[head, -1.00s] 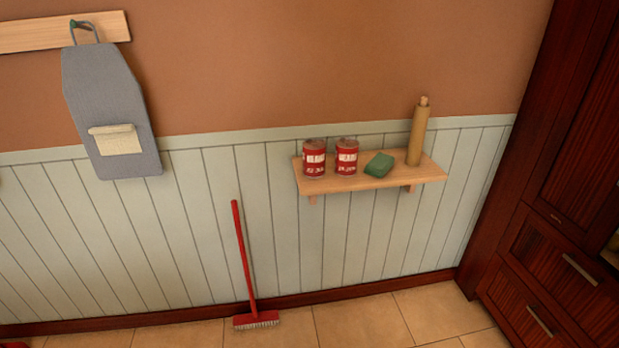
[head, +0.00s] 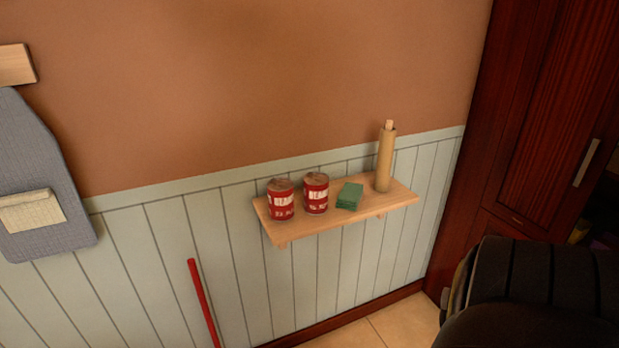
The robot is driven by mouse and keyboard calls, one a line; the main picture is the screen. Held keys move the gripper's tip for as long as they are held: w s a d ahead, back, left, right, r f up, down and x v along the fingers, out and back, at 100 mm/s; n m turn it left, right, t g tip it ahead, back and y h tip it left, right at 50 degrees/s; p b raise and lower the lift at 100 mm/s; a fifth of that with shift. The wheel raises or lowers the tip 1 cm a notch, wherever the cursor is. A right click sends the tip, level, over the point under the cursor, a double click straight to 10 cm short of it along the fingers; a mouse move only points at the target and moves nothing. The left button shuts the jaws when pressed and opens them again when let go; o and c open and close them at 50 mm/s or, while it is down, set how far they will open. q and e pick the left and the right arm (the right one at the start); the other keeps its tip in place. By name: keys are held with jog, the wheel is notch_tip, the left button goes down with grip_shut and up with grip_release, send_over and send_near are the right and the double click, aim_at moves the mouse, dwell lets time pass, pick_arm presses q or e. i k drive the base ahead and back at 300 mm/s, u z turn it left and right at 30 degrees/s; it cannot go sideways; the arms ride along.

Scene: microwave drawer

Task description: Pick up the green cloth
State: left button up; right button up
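The green cloth (head: 350,196) lies folded on a small wooden wall shelf (head: 342,219). It sits between a red can (head: 316,194) on its left and an upright tan roll (head: 385,160) on its right. Nothing covers it. A dark, ridged part at the lower right seems to be of my own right arm, but its gripper does not show. My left gripper is not in view either.
A second red can (head: 281,200) stands at the shelf's left end. A red broom handle (head: 203,303) leans on the panelled wall below. A dark red wooden cabinet (head: 530,130) stands at the right. The air before the shelf looks clear.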

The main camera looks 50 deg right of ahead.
aim_at(349, 199)
jog(key=z, duration=0.4)
jog(key=i, duration=0.8)
jog(key=z, duration=0.85)
